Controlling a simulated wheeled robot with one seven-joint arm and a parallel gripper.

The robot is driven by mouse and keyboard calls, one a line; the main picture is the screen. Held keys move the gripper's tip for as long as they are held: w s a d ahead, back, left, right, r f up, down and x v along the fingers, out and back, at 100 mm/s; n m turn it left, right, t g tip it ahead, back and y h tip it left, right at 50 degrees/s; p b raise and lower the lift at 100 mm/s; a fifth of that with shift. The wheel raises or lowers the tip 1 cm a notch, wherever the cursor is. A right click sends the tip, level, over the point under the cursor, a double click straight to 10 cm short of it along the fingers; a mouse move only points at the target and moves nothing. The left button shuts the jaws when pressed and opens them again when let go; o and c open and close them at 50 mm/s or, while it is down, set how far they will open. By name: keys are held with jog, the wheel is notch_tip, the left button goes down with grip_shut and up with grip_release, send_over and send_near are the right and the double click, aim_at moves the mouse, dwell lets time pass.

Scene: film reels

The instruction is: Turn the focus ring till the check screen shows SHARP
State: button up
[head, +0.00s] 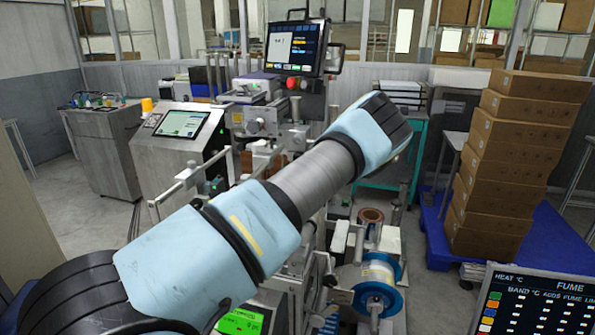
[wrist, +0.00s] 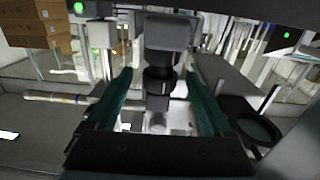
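In the wrist view a grey box-shaped camera head with a dark, stepped lens barrel (wrist: 159,82) stands ahead of my gripper (wrist: 160,92). My gripper's two teal fingers are spread, one on each side of the barrel, with visible gaps. I cannot tell which dark band is the focus ring. In the head view my arm crosses the machine and hides the lens; my gripper is not visible there. A dark monitor (head: 294,48) stands on top of the machine, its text too small to read. I cannot tell whether it is the check screen.
A tilted touch panel (head: 181,124) stands at the left. A green-lit display (head: 240,322) is low at the front. A blue-flanged reel (head: 377,283) sits right of my arm. Stacked cartons (head: 510,150) stand on a blue pallet (head: 440,235). A pale rod (wrist: 58,98) extends left in the wrist view.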

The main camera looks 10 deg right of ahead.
grip_shut()
dwell(0.5)
jog(key=shift+d+f+y+b, duration=0.1)
jog(key=shift+y+b, duration=0.2)
jog(key=shift+b, duration=0.2)
jog(key=n+y+b, duration=0.1)
jog(key=b, duration=0.1)
jog(key=n+t+y+b, duration=0.1)
jog(key=y+b, duration=0.1)
jog(key=n+t+y+b, duration=0.1)
jog(key=b, duration=0.1)
jog(key=shift+s+d+f+n+y, duration=0.2)
jog(key=shift+d+f+n+y, duration=0.1)
jog(key=shift+d+n, duration=0.1)
jog(key=n+y+b, duration=0.2)
jog(key=y, duration=0.1)
jog(key=shift+d+r, duration=0.15)
jog(key=shift+d, duration=0.05)
jog(key=shift+d+r+n+y+b, duration=0.15)
jog(key=shift+n+y+b, duration=0.75)
jog(key=shift+y, duration=0.8)
jog(key=shift+r, duration=0.1)
